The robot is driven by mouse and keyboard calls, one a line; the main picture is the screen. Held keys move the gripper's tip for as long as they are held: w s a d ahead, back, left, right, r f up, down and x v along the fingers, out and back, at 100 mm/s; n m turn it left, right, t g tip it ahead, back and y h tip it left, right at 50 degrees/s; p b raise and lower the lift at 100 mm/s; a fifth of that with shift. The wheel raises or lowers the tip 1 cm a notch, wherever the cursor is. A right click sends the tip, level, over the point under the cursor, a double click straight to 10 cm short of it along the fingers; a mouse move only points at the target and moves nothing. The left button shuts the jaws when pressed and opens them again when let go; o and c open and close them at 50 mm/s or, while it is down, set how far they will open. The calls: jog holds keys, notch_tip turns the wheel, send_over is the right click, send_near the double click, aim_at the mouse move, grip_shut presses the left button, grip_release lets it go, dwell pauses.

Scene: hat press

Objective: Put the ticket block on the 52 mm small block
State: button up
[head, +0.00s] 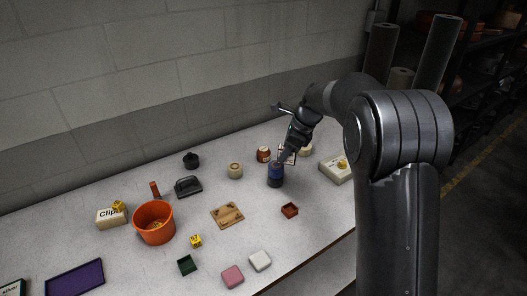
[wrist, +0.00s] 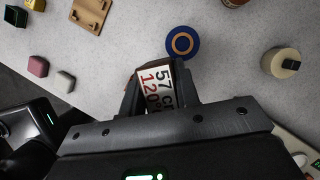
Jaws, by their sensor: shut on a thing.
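My gripper (wrist: 160,90) is shut on the ticket block (wrist: 157,88), a pale block with dark and red print reading about "57 cm" and "120". In the head view the ticket block (head: 287,156) is partly hidden by my gripper (head: 290,150), behind the blue round piece. Small yellow number blocks show in the head view: one on the table (head: 195,240), one on the Clips box (head: 118,206), and one on a pale box at right (head: 342,164). Their numbers are too small to read surely, so I cannot tell which thing is the 52 mm small block.
A blue round piece (head: 275,175) stands close to my gripper. A jar (head: 263,154) and a beige round piece (head: 235,171) are nearby. A wooden tray (head: 227,215), a small red box (head: 290,210) and an orange bucket (head: 154,232) stand farther off. Bare tabletop lies between them.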

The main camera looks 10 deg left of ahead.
jog(key=w+r+m+t+h, duration=0.1)
jog(key=w+r+m+t, duration=0.15)
jog(key=w+m, duration=0.95)
jog(key=n, duration=0.3)
send_over(262, 148)
jog(key=shift+t, duration=0.35)
jog(key=f, duration=0.7)
jog(key=shift+d, duration=0.2)
jog(key=shift+a+f, duration=0.1)
jog(key=shift+f, duration=1.9)
jog(key=shift+f, duration=0.15)
jog(key=o, duration=1)
